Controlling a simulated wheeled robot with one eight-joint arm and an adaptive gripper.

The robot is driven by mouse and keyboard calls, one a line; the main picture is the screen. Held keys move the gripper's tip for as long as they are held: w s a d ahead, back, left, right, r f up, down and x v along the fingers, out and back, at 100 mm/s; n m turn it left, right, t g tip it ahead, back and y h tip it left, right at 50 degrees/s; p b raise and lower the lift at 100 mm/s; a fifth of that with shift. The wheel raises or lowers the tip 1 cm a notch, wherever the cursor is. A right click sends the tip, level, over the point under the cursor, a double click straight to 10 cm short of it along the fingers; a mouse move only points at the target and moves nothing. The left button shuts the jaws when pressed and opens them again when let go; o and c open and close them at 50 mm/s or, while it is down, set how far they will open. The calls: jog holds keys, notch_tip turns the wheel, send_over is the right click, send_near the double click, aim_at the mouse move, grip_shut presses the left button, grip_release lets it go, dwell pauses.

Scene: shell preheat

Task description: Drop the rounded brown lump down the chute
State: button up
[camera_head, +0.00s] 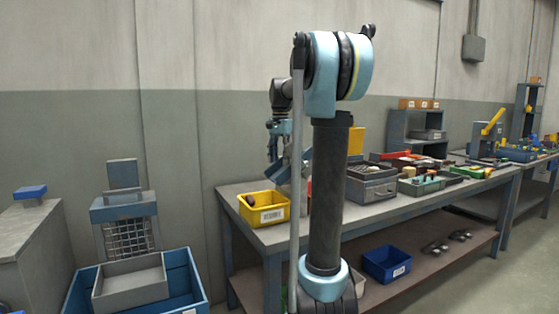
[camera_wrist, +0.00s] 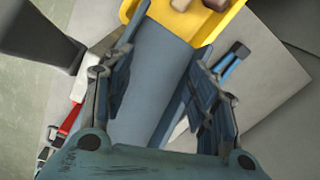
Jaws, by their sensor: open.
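A yellow bin (camera_head: 272,216) with a white label stands on the near left end of the workbench. A dark lump (camera_head: 250,201) shows inside it. In the wrist view the yellow bin (camera_wrist: 198,32) is at the top edge, with a brown rounded lump (camera_wrist: 216,4) and a tan piece (camera_wrist: 181,4) partly cut off by the frame. A blue-grey sloping panel (camera_wrist: 158,72), which looks like the chute, runs below my gripper with its top end in the picture by the bin. My gripper (camera_head: 273,158) is above the bench, open and empty; its spread fingers (camera_wrist: 164,60) frame the panel.
My arm hides part of the bench (camera_head: 390,213). A blue bin (camera_head: 387,264) is on the lower shelf. A blue-handled object (camera_wrist: 232,62) lies beside the panel.

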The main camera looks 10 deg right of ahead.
jog(key=shift+r, duration=0.15)
notch_tip(320, 180, up, 12)
jog(key=shift+f, duration=0.2)
dwell(0.4)
dwell(0.9)
